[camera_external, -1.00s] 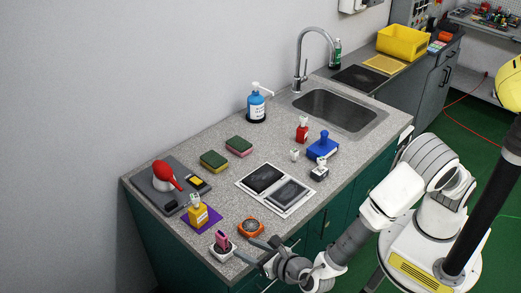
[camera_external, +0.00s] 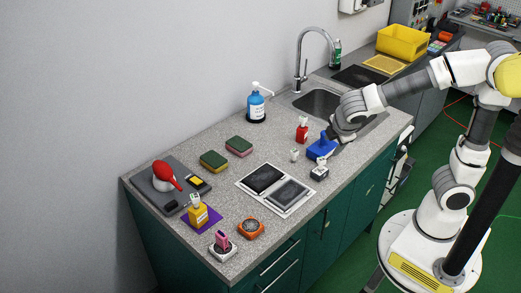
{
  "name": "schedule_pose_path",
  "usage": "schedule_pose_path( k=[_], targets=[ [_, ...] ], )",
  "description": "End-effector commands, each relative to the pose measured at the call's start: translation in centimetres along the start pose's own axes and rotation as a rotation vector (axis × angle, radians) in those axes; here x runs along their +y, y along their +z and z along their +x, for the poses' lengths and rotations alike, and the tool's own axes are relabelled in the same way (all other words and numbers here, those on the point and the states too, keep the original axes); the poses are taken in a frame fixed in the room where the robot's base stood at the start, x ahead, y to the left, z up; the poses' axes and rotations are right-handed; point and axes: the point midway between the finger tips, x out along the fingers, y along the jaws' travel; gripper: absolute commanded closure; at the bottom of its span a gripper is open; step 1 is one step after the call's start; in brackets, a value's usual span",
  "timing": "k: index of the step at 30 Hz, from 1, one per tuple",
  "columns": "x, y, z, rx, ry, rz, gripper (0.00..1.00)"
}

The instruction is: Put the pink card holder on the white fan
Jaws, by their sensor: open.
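The pink card holder (camera_external: 222,239) is upright at the counter's front left corner. It rests on the small square white fan (camera_external: 229,254), whose middle it partly hides. My gripper (camera_external: 331,136) is far from them, at the right of the counter by the sink. It is beside or just above the blue block with a knob (camera_external: 318,152). The arm partly covers the gripper, and I cannot tell whether it touches the block. It is open, and nothing shows in it.
An orange round-centred fan (camera_external: 250,229) sits right of the white one. A purple mat (camera_external: 213,217) with a yellow bottle (camera_external: 198,213) lies behind. A red bottle (camera_external: 302,133) and a small white-and-black item (camera_external: 319,173) stand near my gripper. The front middle counter is clear.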

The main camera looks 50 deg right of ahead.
Motion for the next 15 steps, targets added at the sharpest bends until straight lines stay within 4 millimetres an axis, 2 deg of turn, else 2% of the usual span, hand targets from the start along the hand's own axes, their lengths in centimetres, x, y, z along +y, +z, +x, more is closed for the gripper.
schedule_pose_path(
  k=[1, 6, 9, 15],
  targets=[
    [0.0, 2.2, -0.5, 0.017, -0.031, 0.119, 0.46],
    [-1.3, 7.5, -2.3, 0.084, -0.132, 0.505, 0.46],
    [-2.4, 9.9, -3.4, 0.128, -0.177, 0.726, 0.46],
    [-4.3, 12.5, -5.4, 0.218, -0.231, 1.077, 0.46]
  ],
)
